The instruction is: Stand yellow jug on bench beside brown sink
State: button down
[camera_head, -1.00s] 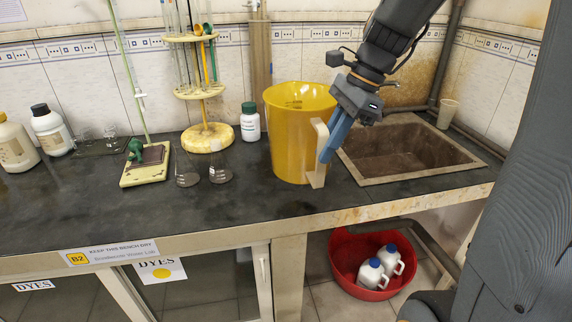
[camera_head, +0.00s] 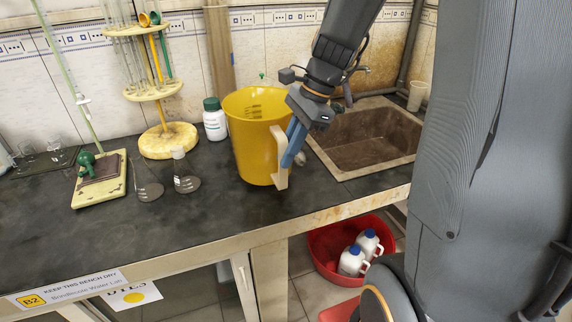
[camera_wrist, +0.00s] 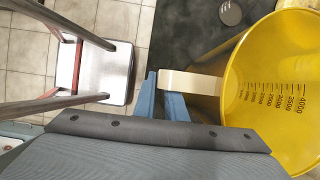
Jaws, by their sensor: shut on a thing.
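The yellow jug (camera_head: 250,140) is upright on the dark bench (camera_head: 190,215), just left of the brown sink (camera_head: 370,140). Whether its base touches the bench is hard to tell. My gripper (camera_head: 291,152) has its blue fingers shut on the jug's cream handle (camera_head: 279,165), on the jug's right side. In the wrist view the blue fingers (camera_wrist: 170,97) meet the handle (camera_wrist: 190,82), and the open jug (camera_wrist: 275,90) with its volume marks shows at right. The jug looks empty.
A white bottle with a green cap (camera_head: 214,122) stands behind left of the jug. A yellow tiered stand (camera_head: 168,142), glassware (camera_head: 185,182) and a balance-like base (camera_head: 100,185) are farther left. A red tub (camera_head: 330,245) with white jugs sits below. The front left bench is clear.

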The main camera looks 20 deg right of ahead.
jog(key=shift+f, duration=2)
jog(key=c, duration=1.8)
grip_release()
jog(key=b+v, duration=0.1)
jog(key=v, duration=1.1)
jog(key=shift+b, duration=0.3)
